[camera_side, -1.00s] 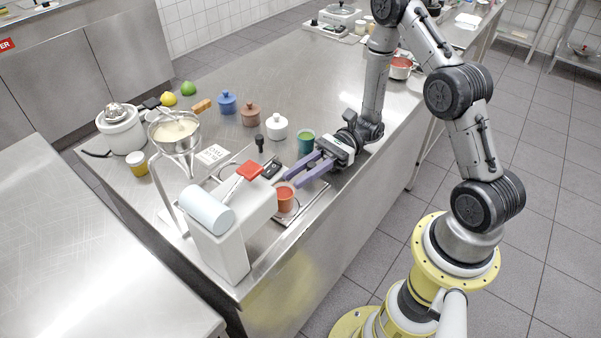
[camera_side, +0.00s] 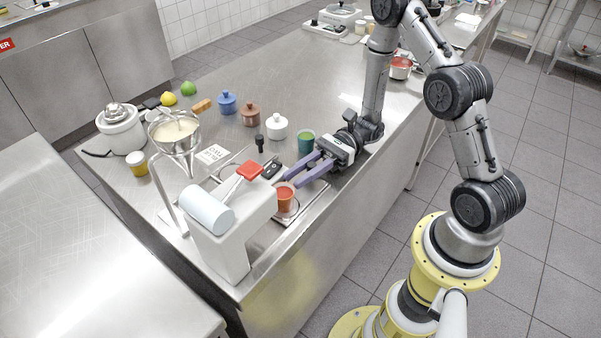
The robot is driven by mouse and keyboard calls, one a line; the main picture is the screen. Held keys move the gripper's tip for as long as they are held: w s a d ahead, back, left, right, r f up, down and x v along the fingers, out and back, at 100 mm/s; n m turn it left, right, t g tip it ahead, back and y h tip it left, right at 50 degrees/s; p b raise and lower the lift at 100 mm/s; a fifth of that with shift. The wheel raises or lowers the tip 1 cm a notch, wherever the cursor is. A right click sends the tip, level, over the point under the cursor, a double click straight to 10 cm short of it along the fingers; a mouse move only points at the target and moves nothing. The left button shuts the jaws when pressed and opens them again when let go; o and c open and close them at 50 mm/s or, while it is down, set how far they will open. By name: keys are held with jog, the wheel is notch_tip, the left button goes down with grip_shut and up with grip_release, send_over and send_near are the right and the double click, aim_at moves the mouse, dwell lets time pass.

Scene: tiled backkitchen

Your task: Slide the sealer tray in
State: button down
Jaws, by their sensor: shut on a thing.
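The white sealer (camera_side: 222,245) stands at the counter's front end, with a red-capped lever (camera_side: 250,170) and a pale cylinder on top. The steel sealer tray (camera_side: 311,199) lies low beside it, partly hidden by the sealer body and my fingers. A red-orange cup (camera_side: 285,198) stands upright in the tray. My gripper (camera_side: 289,179), with purple fingers, reaches in from the right, low over the tray and just behind the cup. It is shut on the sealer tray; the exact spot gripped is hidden.
A green cup (camera_side: 306,143) stands close behind my gripper. A white lidded pot (camera_side: 277,127), a brown pot (camera_side: 251,114) and a blue pot (camera_side: 227,102) stand farther back. A funnel on a stand (camera_side: 174,135) is left of the sealer. The counter's right edge is near.

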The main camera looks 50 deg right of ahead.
aim_at(319, 182)
dwell(0.4)
jog(key=a, duration=1)
jog(key=c, duration=0.7)
grip_release()
jog(key=shift+d, duration=0.1)
jog(key=d, duration=0.4)
jog(key=s+d, duration=0.1)
jog(key=d, duration=0.4)
jog(key=s+d, duration=0.1)
jog(key=d, duration=0.3)
jog(key=shift+s+d, duration=0.1)
jog(key=shift+d, duration=0.2)
